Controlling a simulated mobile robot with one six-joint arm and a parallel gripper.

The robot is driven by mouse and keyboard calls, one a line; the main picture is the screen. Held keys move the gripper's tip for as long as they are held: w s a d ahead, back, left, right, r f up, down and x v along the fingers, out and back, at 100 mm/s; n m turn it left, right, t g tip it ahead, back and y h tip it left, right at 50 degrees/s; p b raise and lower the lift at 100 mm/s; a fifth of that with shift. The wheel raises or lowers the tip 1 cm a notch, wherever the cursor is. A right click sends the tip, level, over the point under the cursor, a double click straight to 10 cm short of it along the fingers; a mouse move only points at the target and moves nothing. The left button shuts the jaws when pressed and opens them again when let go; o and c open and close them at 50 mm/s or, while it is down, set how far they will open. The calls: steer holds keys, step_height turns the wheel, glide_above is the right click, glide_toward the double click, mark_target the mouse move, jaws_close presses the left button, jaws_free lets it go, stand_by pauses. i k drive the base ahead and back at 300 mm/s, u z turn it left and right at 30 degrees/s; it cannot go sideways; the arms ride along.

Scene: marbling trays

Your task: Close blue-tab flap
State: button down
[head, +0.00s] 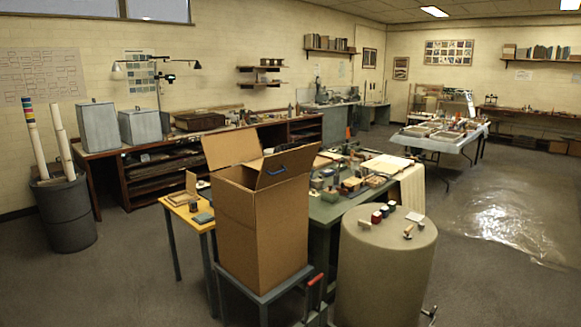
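A tall brown cardboard box (262,235) stands upright on a small blue-grey stool (262,294) in the middle of the head view. Its top is open. The blue-tab flap (296,166) is at the right of the top edge and stands raised, tilted up and outward. The blue tab (277,171) shows as a small dark blue strip on this flap. Another flap (231,149) stands up at the back left. The inside of the box is mostly hidden. My gripper is not in this view.
A round beige drum-like stand (385,262) with small jars on top is close at the right of the box. A cluttered green table (325,212) is behind, and a yellow table (184,214) is at the left. The floor at the front left is clear.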

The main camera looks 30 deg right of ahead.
mark_target(277, 168)
steer(key=u, duration=0.05)
steer(key=i, duration=1)
